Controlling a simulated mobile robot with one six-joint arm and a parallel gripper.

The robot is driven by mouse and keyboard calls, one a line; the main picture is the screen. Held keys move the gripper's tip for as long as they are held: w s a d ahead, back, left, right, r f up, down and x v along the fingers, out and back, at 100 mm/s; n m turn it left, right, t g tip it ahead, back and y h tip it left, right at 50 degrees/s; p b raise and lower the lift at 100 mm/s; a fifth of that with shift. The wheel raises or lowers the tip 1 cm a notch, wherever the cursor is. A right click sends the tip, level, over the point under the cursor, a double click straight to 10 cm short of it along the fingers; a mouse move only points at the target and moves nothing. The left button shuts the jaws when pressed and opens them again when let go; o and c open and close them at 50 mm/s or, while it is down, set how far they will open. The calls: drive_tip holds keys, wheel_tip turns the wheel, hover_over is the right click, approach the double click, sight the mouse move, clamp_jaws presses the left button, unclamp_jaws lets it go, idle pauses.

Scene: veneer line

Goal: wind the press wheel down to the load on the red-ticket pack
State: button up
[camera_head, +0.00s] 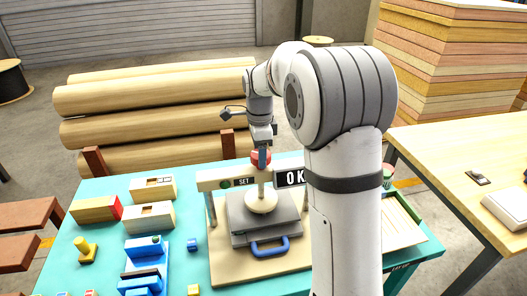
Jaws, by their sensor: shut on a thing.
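My gripper (262,154) points down and is shut on the red press wheel (260,160) above the crossbeam. Below it, a round cream foot (262,201) sits over a grey plate stack (238,222) with a blue handle (270,247). I cannot tell whether the foot touches the stack. No red ticket shows on what lies under the press.
On the teal table (90,250), left of the press, are a wooden block with a red end (95,209), cream boxes (150,217), a yellow knobbed piece (86,249) and a blue fixture (146,262). Logs (150,98) lie behind. Another table (460,150) stands right.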

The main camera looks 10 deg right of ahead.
drive_tip(key=m, duration=0.4)
drive_tip(key=shift+w+a+m, duration=0.1)
drive_tip(key=shift+a+m, duration=0.05)
drive_tip(key=shift+m, duration=0.15)
idle(0.5)
drive_tip(key=o, duration=0.8)
drive_tip(key=shift+a, duration=0.1)
drive_tip(key=shift+o, duration=0.8)
wheel_tip(320, 180, up, 7)
drive_tip(key=shift+r+b, duration=0.1)
drive_tip(key=shift+b, duration=0.2)
drive_tip(key=shift+r, duration=0.3)
